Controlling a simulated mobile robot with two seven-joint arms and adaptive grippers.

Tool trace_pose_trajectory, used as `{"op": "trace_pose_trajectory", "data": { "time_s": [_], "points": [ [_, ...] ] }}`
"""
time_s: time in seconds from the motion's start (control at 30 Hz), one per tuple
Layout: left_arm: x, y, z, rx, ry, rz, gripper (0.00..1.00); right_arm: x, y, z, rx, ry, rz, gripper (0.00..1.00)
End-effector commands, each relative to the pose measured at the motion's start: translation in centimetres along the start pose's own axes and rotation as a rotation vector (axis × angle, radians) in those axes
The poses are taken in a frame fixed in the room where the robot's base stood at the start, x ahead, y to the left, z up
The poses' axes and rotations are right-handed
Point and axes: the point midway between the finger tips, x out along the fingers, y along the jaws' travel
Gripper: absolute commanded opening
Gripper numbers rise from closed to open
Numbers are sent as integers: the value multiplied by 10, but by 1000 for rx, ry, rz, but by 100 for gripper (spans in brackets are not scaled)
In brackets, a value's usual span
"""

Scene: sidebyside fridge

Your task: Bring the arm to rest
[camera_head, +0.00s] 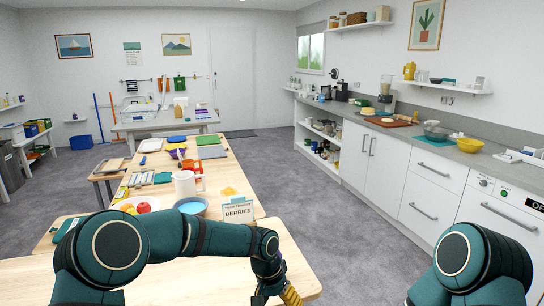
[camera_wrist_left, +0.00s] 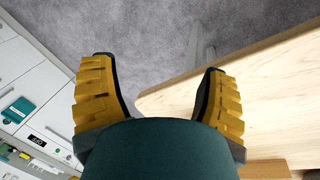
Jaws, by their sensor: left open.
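My left arm (camera_head: 165,240) is dark green and reaches in from the left over the near wooden table. Its gripper (camera_head: 275,296) is at the bottom of the head view, near the table's right edge, and is partly cut off by the frame. In the left wrist view the left gripper (camera_wrist_left: 160,95) shows two yellow ribbed fingers spread well apart, with nothing between them but grey floor and a table corner. My right arm (camera_head: 478,265) shows only as a dark green part at the lower right. Its gripper is outside the view.
The wooden table (camera_head: 225,281) lies under the left arm. On the tables ahead are a blue bowl (camera_head: 191,206), a white mug (camera_head: 185,184), fruit and a "BERRIES" sign (camera_head: 237,212). A white counter (camera_head: 385,165) runs along the right. Grey floor (camera_head: 340,235) between them is clear.

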Motion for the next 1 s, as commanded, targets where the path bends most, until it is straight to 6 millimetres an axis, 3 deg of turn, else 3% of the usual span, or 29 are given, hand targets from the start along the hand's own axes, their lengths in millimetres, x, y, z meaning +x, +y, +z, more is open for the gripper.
{"op": "trace_pose_trajectory", "data": {
  "time_s": [0.1, 0.3, 0.43, 0.6, 0.77, 1.0],
  "points": [
    [52, -5, 41, -68, 25, 84, 75, 0, 0, 0, 1, 0, 0, 100],
    [115, -14, 119, -256, 104, 168, 75, 0, 0, 0, 1, 1, 1, 100],
    [139, -23, 175, -401, 156, 163, 75, 0, 0, 0, 2, 1, 1, 100],
    [150, -34, 232, -543, 202, 113, 75, 0, 0, 0, 2, 1, 1, 100],
    [150, -39, 255, -599, 222, 78, 75, 0, 0, 0, 2, 1, 1, 100],
    [150, -39, 257, -602, 224, 76, 75, 0, 0, 0, 2, 1, 1, 100]
  ]
}}
